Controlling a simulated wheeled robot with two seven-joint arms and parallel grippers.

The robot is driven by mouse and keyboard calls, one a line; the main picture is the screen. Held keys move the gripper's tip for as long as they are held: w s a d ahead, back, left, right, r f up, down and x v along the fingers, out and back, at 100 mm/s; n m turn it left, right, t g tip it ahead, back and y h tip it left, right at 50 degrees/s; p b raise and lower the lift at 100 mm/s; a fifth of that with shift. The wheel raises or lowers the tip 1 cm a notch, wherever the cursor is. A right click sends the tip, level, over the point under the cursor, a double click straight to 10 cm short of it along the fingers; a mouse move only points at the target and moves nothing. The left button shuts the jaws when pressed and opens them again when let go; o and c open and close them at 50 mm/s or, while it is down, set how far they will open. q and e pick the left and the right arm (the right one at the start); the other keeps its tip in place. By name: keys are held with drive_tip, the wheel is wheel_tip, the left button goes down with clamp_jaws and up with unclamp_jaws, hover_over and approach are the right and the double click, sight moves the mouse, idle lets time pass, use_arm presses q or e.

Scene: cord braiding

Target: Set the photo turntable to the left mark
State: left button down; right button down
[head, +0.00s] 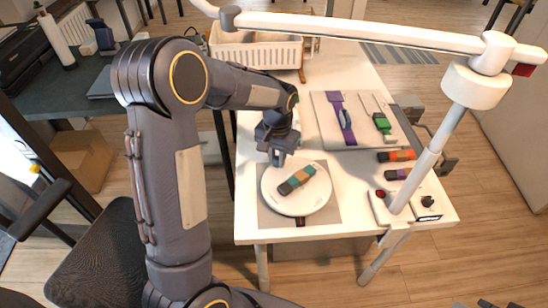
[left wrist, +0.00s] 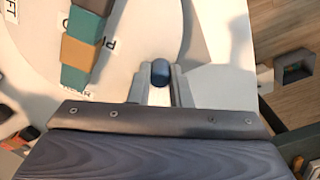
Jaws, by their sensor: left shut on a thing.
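The photo turntable (head: 310,207) is a round white disc on a grey mat near the table's front left. A braided block of teal, orange and dark bands (head: 297,180) lies across it; it also shows in the left wrist view (left wrist: 82,52). My left gripper (head: 278,158) is at the disc's back left rim. In the left wrist view its two fingers (left wrist: 158,85) are closed around a dark blue rounded knob (left wrist: 160,72) at the disc's edge. White labels with dark letters lie at the upper left there, partly cut off or covered. My right gripper is not in view.
A pale board (head: 350,107) with purple and green cords lies behind the turntable. Banded blocks (head: 397,156) and a white stand (head: 402,205) with a red button are at the right. The stand's white arm (head: 350,30) crosses overhead. A white basket (head: 255,50) stands at the back.

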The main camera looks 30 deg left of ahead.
sight(294, 160)
use_arm(q)
drive_tip(key=shift+w+d+m+p, duration=0.25)
drive_tip(key=shift+w+d+m, duration=0.25)
drive_tip(key=shift+m, duration=0.45)
drive_tip(key=shift+w+d+m+p, duration=0.2)
drive_tip(key=shift+w+d+m, duration=0.1)
drive_tip(key=shift+w+m, duration=0.55)
drive_tip(key=shift+w+d+m+p, duration=0.15)
drive_tip(key=shift+w+d+m, duration=0.25)
drive_tip(key=shift+m, duration=0.45)
drive_tip(key=shift+w+d+m+p, duration=0.15)
drive_tip(key=shift+d+m, duration=0.3)
drive_tip(key=shift+m, duration=0.4)
drive_tip(key=c, duration=1.3)
unclamp_jaws()
drive_tip(key=shift+c, duration=0.2)
drive_tip(key=shift+r, duration=0.1)
wheel_tip(294, 160, up, 8)
drive_tip(key=shift+f, duration=0.2)
